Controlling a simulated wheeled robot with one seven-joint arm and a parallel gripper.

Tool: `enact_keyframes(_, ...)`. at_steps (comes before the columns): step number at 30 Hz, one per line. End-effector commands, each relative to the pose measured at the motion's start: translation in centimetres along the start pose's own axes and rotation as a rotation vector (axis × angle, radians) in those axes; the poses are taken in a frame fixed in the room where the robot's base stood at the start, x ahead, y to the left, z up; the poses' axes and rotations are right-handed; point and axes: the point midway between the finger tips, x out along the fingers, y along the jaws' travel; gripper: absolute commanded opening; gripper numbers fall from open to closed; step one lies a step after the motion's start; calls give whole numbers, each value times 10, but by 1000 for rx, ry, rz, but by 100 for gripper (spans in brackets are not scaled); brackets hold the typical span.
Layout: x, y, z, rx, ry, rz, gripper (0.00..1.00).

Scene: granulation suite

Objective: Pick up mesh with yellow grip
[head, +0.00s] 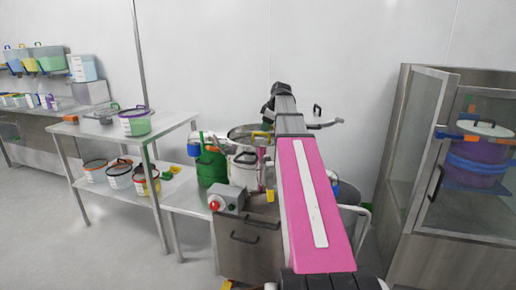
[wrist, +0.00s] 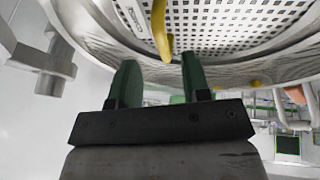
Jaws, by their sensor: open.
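In the wrist view, a mesh (wrist: 225,22) shows as a pale sheet with rows of square dark holes, inside a round metal rim. Its curved yellow grip (wrist: 162,32) hangs down at the top centre. My gripper (wrist: 159,60) is open and empty, with two green fingers pointing toward the rim. The yellow grip lies just beyond the fingertips, between their lines; I see no contact. In the head view my pink arm link covers the gripper, and I cannot make out the mesh there.
In the head view, a green container (head: 211,167) and a grey control box with a red knob (head: 215,204) stand left of my arm. A steel table (head: 170,128) with buckets is further left. An open-doored cabinet (head: 405,160) stands at right. Floor at lower left is clear.

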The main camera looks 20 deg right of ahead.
Motion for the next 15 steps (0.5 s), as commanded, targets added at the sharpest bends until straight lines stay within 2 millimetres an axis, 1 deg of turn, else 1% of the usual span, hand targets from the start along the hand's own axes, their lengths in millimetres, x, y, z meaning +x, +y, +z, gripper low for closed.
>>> enact_keyframes(1, 5, 0, 0, 0, 0, -1, 43)
enact_keyframes(5, 11, 0, 0, 0, 0, 0, 43)
enact_keyframes(8, 20, -1, 0, 1, 0, 0, 43)
enact_keyframes(15, 52, -2, -1, 1, -1, -1, 43)
